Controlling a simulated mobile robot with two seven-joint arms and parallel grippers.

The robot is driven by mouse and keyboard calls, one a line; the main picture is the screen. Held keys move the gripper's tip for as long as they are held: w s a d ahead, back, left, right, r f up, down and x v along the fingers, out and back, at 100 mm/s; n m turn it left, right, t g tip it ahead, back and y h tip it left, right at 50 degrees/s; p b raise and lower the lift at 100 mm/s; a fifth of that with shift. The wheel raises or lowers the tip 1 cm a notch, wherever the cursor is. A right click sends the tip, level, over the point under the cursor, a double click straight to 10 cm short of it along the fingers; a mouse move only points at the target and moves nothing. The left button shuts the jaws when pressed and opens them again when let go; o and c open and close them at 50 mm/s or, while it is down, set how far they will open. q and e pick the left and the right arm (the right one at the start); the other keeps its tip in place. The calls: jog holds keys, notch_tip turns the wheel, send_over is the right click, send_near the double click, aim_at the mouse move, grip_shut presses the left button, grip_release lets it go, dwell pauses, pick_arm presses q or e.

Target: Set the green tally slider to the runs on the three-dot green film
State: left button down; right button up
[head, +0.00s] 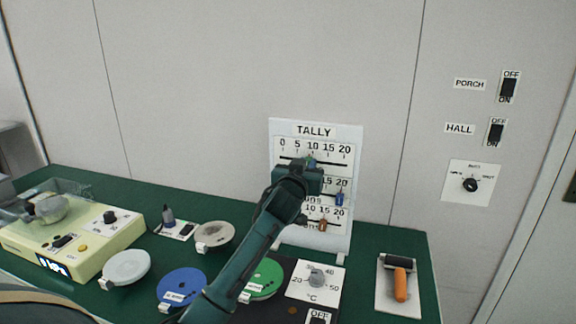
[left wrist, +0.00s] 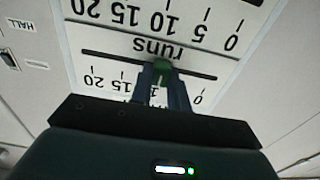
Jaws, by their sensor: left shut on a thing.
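The white TALLY board (head: 343,240) stands upright at the back of the green table, with three slotted scales marked 0 to 20. My left gripper (head: 308,168) is at the top scale, shut on the green slider knob (left wrist: 162,70). In the left wrist view, upside down, the fingers (left wrist: 163,85) clasp the knob near the 10 mark, which they partly hide. The blue slider (head: 339,199) is toward the right of the middle scale; the orange slider (head: 322,225) is on the bottom one. A green film disc (head: 265,277) lies partly behind my arm; its label is too small to read.
A blue disc (head: 181,286), a white disc (head: 125,267) and a grey disc (head: 214,235) lie left of my arm.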

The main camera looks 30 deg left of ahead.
pick_arm(q)
jog(key=shift+w+d, duration=0.1)
jog(key=shift+d, duration=0.35)
jog(key=c, duration=1.3)
grip_release()
jog(key=shift+b+v, duration=0.4)
jog(key=shift+v, duration=6.2)
